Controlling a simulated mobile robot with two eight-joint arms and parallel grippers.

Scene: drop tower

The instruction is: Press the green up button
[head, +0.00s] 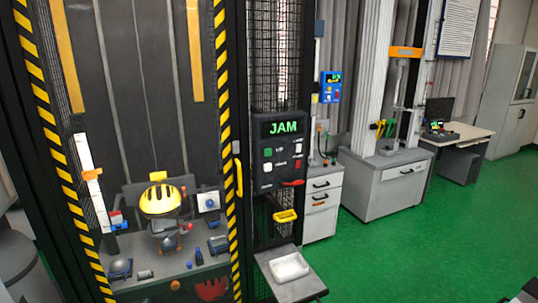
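A dark control panel (279,175) hangs upright on the black mesh at the middle of the head view. Its display (283,128) reads JAM in green letters. Below the display is a green button (268,152) at the upper left of a small group. Two pale buttons and a red button (298,163) sit around it. The labels beside the buttons are too small to read. A red lever (292,183) sticks out at the panel's lower right. Nothing covers the panel front. Neither of my grippers shows.
Left of the panel stands the tower bay with a yellow-black striped frame (224,100) and a yellow helmet (161,199) inside. A white tray (289,267) rests on a shelf below the panel. Grey cabinets (383,190) stand to the right. The green floor (430,235) is open at right.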

